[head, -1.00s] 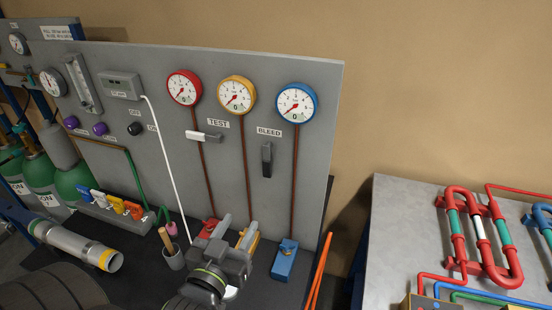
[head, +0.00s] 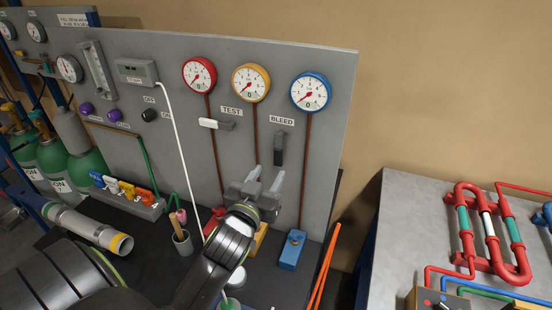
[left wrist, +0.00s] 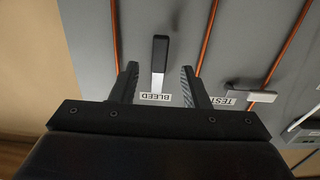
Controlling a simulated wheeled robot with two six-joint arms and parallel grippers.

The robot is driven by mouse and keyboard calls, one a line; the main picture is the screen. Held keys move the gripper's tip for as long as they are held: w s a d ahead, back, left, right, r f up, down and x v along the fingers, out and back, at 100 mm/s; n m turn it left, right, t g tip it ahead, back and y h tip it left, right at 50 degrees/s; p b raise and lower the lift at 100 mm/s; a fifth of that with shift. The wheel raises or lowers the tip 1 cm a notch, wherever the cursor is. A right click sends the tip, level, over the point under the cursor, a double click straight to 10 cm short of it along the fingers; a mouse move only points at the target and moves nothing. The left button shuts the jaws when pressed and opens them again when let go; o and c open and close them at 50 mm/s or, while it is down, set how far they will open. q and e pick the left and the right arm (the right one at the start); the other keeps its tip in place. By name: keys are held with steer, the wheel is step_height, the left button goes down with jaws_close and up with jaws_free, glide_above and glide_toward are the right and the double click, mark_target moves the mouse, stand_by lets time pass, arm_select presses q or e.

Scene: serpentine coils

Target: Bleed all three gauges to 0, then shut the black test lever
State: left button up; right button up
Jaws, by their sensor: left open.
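The red gauge (head: 199,76), yellow gauge (head: 251,83) and blue gauge (head: 310,92) sit in a row on the grey panel. Each needle points to the lower left; the fine scale is too small to read. The TEST lever (head: 209,124) has a white handle lying sideways. The BLEED lever (head: 279,149) has a black handle and stands upright. My left gripper (head: 265,176) is open and empty just below the BLEED lever. In the left wrist view, the black handle (left wrist: 160,52) shows beyond and between the two open fingers. My right gripper is out of view.
Below the gauges, brown pipes run to a red block (head: 211,223), a yellow block (head: 260,239) and a blue block (head: 291,251). A grey cup (head: 182,243) stands left of my arm. A grey table with coiled pipes (head: 485,230) is at the right.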

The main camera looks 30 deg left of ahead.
mark_target(278, 160)
arm_select(q)
steer(key=p+x, duration=0.1)
steer(key=x, duration=0.3)
steer(key=shift+w, duration=0.15)
steer(key=shift+x, duration=0.8)
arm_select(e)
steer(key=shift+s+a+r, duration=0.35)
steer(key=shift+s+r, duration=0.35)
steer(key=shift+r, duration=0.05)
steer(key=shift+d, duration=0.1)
arm_select(q)
jaws_close()
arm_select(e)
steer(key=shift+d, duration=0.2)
